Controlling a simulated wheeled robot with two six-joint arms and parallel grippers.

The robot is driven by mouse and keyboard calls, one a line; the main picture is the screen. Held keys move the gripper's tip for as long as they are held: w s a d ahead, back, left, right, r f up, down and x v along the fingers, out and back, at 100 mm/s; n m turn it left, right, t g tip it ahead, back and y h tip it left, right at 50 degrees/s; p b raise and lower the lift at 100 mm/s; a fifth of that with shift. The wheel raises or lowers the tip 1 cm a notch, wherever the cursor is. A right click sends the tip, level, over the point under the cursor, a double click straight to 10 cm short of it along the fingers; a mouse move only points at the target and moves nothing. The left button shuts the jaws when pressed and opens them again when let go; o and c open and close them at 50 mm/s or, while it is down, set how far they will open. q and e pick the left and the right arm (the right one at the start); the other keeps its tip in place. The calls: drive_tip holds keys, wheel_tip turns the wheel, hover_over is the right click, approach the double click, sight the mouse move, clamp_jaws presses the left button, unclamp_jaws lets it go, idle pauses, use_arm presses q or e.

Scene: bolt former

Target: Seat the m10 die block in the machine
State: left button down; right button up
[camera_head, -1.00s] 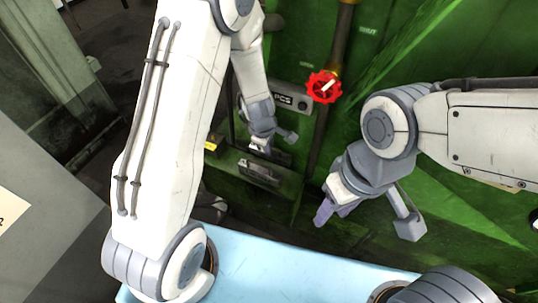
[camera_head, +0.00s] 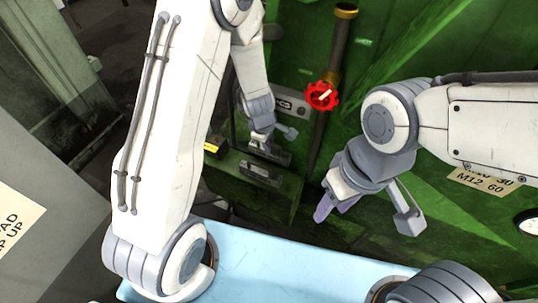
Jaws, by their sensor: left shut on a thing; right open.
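My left gripper (camera_head: 268,138) reaches down in front of the green machine and is shut on a small dark block (camera_head: 272,154). I take this to be the m10 die block; no marking on it is legible. It is just above or on the machine's green ledge (camera_head: 275,202); I cannot tell whether it touches. A similar dark block (camera_head: 260,173) lies on the ledge just nearer to me. My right gripper (camera_head: 365,213) is open and empty, to the right of the ledge, with its fingers spread.
A red valve wheel (camera_head: 321,96) sits on a pipe right of the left gripper. A grey lettered plate (camera_head: 290,105) is behind the gripper. A yellow-labelled block (camera_head: 214,146) is to its left. A sign (camera_head: 485,180) hangs under my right arm. A light blue surface (camera_head: 290,265) is in front.

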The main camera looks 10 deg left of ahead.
use_arm(q)
drive_tip(key=shift+w+r+p, duration=0.15)
drive_tip(key=shift+r+p, duration=1.4)
drive_tip(key=shift+r, duration=0.3)
